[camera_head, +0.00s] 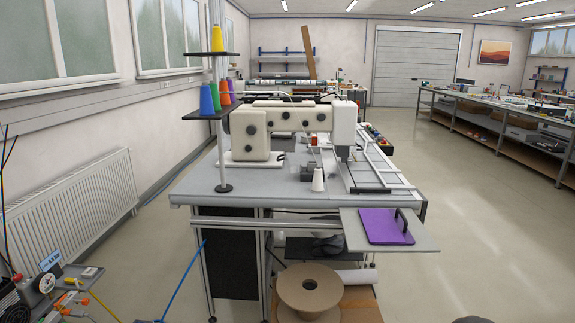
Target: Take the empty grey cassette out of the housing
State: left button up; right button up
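A white industrial sewing machine (285,120) stands on a grey worktable (240,185) in the middle of the view. A small dark grey block (308,173) sits on the tabletop under the machine's arm, beside a white thread cone (318,180). A pale metal frame (372,170) lies along the right side of the table. I cannot tell which part is the grey cassette or its housing; no piece is clearly recognisable as either. Neither of my grippers shows clearly in this view.
A purple plate (386,227) with a black handle lies on a grey shelf jutting from the table's front right. A large spool (309,288) stands below. Cables and devices crowd the lower left. Floor to the right is clear up to a long bench (500,120).

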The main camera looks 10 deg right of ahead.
aim_at(311, 165)
jog(key=u, duration=0.95)
jog(key=i, duration=2.05)
jog(key=z, duration=1.95)
jog(key=i, duration=0.6)
jog(key=u, duration=0.25)
jog(key=k, duration=0.5)
jog(key=z, duration=0.05)
